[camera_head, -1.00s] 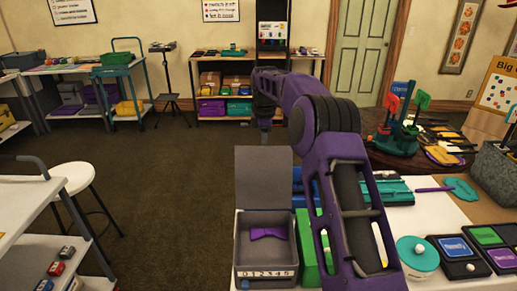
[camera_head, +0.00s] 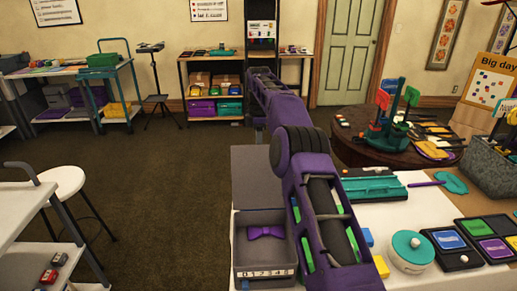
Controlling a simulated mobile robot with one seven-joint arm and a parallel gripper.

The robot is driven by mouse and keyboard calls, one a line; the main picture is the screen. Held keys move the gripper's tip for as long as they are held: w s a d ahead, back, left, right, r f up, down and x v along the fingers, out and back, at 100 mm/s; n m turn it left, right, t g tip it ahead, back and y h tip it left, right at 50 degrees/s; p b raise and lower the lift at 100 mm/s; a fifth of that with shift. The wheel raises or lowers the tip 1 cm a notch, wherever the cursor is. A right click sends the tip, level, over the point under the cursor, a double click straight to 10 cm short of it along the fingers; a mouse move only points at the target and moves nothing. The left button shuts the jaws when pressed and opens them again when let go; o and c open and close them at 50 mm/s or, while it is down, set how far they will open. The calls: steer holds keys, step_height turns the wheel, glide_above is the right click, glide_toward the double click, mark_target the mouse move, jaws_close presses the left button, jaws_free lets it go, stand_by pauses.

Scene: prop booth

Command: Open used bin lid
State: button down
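A grey open-topped box (camera_head: 242,262) with a number strip on its front stands at the near left corner of the white table. A purple bow tie (camera_head: 265,232) lies inside it. Its grey lid (camera_head: 256,178) stands raised at the back. I cannot tell whether this is the used bin, as no such label is readable. A green container is mostly hidden behind my purple arm, to the right of the grey box. The end of my arm reaches out beyond the raised lid. My gripper's fingers are hidden behind the arm and lid, so its opening and any contact cannot be seen.
The white table (camera_head: 390,215) also holds a teal-lidded round tin (camera_head: 412,248), dark trays (camera_head: 454,248) and a teal tool (camera_head: 452,182). A round wooden table (camera_head: 350,150) stands beyond. A white stool (camera_head: 66,182) is at left. The floor between is clear.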

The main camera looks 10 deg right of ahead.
steer(key=shift+w+d+r, duration=0.15)
steer(key=shift+w+d, duration=0.1)
steer(key=c, duration=0.9)
jaws_free()
